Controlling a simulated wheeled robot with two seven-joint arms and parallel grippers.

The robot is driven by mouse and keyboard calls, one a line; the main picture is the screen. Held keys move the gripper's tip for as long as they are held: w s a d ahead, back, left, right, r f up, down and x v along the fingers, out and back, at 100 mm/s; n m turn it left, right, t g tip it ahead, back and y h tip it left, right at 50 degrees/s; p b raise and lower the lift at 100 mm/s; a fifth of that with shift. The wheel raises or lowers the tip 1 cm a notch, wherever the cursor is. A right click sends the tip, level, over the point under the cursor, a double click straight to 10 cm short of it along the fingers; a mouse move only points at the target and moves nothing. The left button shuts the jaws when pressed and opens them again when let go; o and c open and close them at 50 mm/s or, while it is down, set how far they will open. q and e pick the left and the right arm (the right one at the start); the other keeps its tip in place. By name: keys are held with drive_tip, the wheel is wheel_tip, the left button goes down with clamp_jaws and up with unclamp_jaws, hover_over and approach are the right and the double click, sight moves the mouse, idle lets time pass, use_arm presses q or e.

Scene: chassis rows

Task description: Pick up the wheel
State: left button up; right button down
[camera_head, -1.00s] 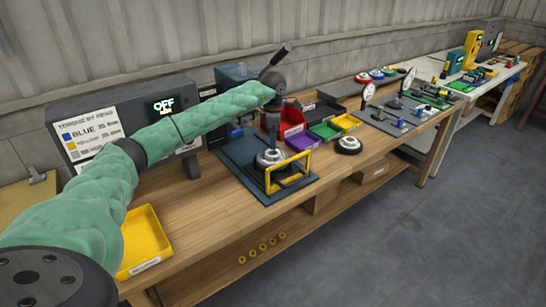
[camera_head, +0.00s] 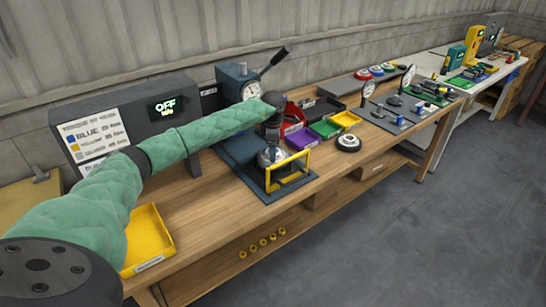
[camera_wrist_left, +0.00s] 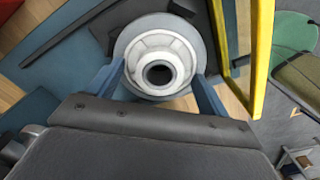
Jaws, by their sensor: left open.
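A pale wheel (camera_wrist_left: 160,58) with a dark centre hole and grey outer ring lies in the left wrist view, between the blue fingers of my left gripper (camera_wrist_left: 158,84). The fingers are apart, one on each side of the wheel; I cannot tell whether they touch it. In the head view my left gripper (camera_head: 271,143) points down over the wheel (camera_head: 268,158) at the blue fixture base, behind the yellow frame, and partly hides it. My right gripper is not in view.
The yellow frame (camera_head: 288,170) stands close to the gripper, also at the right in the left wrist view (camera_wrist_left: 258,55). A press with a dial (camera_head: 251,91) stands behind. Purple (camera_head: 299,140), green and yellow bins are to the right. A yellow tray (camera_head: 148,238) is front left.

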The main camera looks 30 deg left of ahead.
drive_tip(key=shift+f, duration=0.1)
use_arm(q)
drive_tip(key=c, duration=1.3)
